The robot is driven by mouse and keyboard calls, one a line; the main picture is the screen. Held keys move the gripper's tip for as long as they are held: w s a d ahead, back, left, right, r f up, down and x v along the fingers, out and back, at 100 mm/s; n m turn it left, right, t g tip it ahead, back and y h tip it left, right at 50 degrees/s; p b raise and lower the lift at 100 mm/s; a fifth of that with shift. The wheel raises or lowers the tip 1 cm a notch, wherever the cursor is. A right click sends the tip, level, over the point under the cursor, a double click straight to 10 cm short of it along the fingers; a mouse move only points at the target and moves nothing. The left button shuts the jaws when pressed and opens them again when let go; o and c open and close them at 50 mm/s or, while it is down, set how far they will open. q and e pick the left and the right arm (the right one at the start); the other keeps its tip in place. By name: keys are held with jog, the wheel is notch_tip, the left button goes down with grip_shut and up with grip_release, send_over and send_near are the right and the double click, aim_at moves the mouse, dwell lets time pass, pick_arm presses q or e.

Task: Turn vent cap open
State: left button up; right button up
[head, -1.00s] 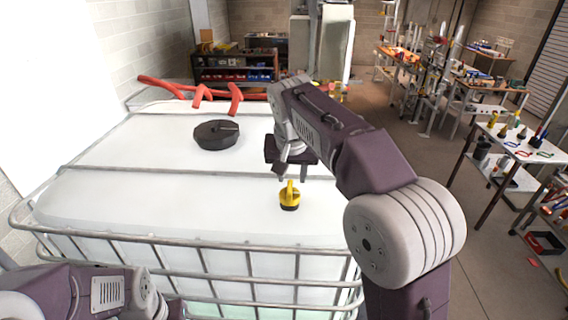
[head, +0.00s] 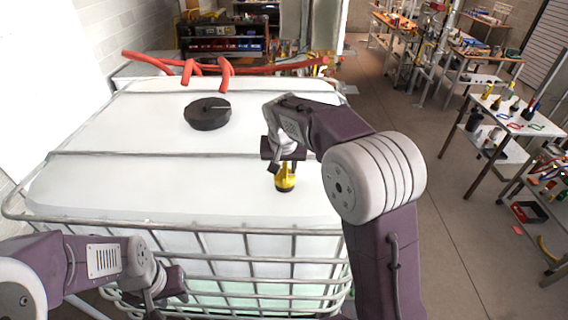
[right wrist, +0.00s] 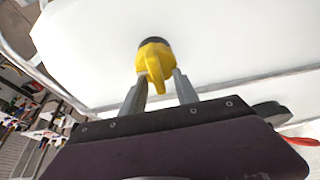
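The vent cap (head: 285,181) is a small yellow cap with a black base on top of the white tank (head: 120,180). In the right wrist view the yellow cap (right wrist: 154,60) has a raised handle that points toward my right gripper (right wrist: 160,88). The two fingers are apart, one on each side of the handle's end, with gaps visible. In the head view my right gripper (head: 281,168) is just above the cap and hides part of its top. My left gripper (head: 158,300) is low in front of the tank's cage; its fingers are not clear.
A large black lid (head: 207,114) sits on the tank farther back. Red pipes (head: 222,72) lie behind it. A metal cage (head: 240,232) rings the tank's front. A tool table (head: 512,118) stands at the right, with open floor between.

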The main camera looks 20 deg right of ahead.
jog(key=shift+s+r, duration=0.1)
jog(key=shift+s, duration=0.35)
jog(key=shift+s+r, duration=0.15)
jog(key=shift+s, duration=0.2)
jog(key=c, duration=0.3)
grip_shut()
jog(key=shift+a, duration=0.1)
